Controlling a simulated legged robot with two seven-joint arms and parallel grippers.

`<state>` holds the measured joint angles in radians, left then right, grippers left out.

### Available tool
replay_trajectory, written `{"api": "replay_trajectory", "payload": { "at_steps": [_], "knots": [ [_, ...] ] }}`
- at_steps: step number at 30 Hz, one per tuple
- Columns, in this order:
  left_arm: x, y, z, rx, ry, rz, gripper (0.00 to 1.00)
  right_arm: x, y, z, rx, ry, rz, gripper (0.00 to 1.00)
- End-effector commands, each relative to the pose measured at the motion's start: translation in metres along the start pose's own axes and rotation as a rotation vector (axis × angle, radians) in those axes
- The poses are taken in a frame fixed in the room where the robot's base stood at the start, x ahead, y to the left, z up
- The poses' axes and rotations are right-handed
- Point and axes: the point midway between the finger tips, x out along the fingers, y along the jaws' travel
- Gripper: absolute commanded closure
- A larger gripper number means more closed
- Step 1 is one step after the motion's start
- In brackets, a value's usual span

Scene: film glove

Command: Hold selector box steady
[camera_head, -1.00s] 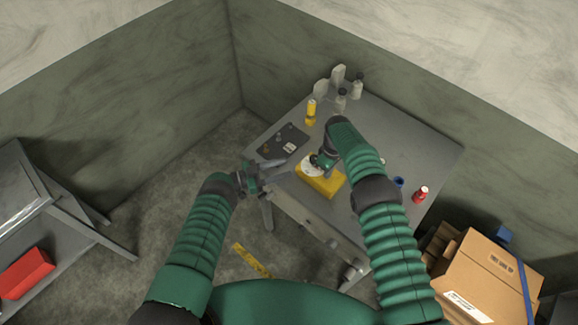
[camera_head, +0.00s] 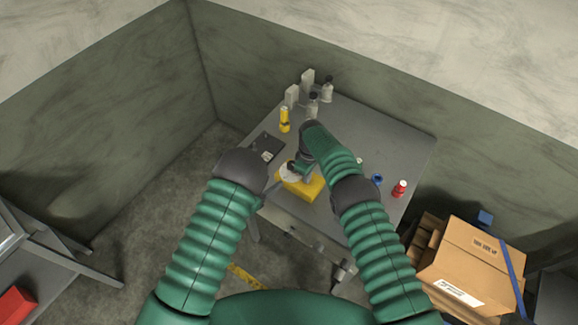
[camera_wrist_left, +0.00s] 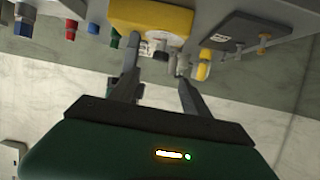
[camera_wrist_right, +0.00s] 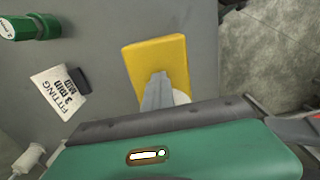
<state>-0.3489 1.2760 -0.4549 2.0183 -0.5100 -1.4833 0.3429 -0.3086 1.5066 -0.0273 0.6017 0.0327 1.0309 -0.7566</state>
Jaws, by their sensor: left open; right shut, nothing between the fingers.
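The selector box, a yellow block (camera_head: 302,189) with a round white dial (camera_head: 287,171) on top, sits near the front edge of the grey table (camera_head: 385,130). The yellow block also shows in the left wrist view (camera_wrist_left: 150,17) and the right wrist view (camera_wrist_right: 153,55). My left gripper (camera_wrist_left: 158,58) is open, its fingers pointing toward the box with nothing visible held between them. My right gripper (camera_wrist_right: 158,76) is shut and empty over the box, beside the dial. Its fingers cover part of the box; I cannot tell whether they touch it.
Pale bottles (camera_head: 327,92) stand at the back. A cardboard carton (camera_head: 465,255) is beyond the table's right side.

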Motion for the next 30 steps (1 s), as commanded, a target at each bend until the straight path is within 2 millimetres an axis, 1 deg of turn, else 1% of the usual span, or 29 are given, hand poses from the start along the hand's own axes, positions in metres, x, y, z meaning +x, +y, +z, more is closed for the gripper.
{"api": "replay_trajectory", "payload": {
  "at_steps": [1, 2, 5, 12, 16, 18, 21, 27, 28, 30],
  "knots": [
    [0.003, 0.002, 0.001, 0.000, -0.003, 0.000, 0.45, 0.007, -0.003, 0.004, 0.000, -0.011, -0.008, 1.00],
    [0.005, 0.002, 0.001, 0.000, -0.004, 0.000, 0.45, 0.007, -0.003, 0.004, 0.000, -0.011, -0.008, 1.00],
    [0.022, 0.002, 0.002, 0.001, -0.004, 0.001, 0.45, 0.007, -0.003, 0.004, -0.001, -0.011, -0.009, 1.00],
    [0.081, 0.002, 0.003, 0.001, -0.004, 0.002, 0.45, 0.006, -0.003, 0.004, 0.000, -0.011, -0.009, 1.00],
    [0.105, 0.002, 0.002, 0.000, -0.003, 0.001, 0.45, 0.006, -0.003, 0.004, 0.000, -0.011, -0.009, 1.00],
    [0.112, 0.002, 0.002, -0.002, -0.003, 0.001, 0.45, 0.006, -0.003, 0.004, 0.000, -0.011, -0.008, 1.00],
    [0.118, 0.001, 0.002, -0.002, -0.004, -0.001, 0.45, 0.007, -0.003, 0.004, -0.001, -0.011, -0.008, 1.00],
    [0.118, 0.001, 0.002, -0.002, -0.004, -0.001, 0.45, 0.007, -0.003, 0.004, -0.001, -0.011, -0.008, 1.00],
    [0.118, 0.001, 0.002, -0.002, -0.004, -0.001, 0.46, 0.007, -0.003, 0.004, -0.001, -0.011, -0.008, 1.00],
    [0.118, 0.001, 0.002, -0.002, -0.004, -0.001, 0.55, 0.007, -0.003, 0.004, -0.001, -0.011, -0.008, 1.00]
  ]
}}
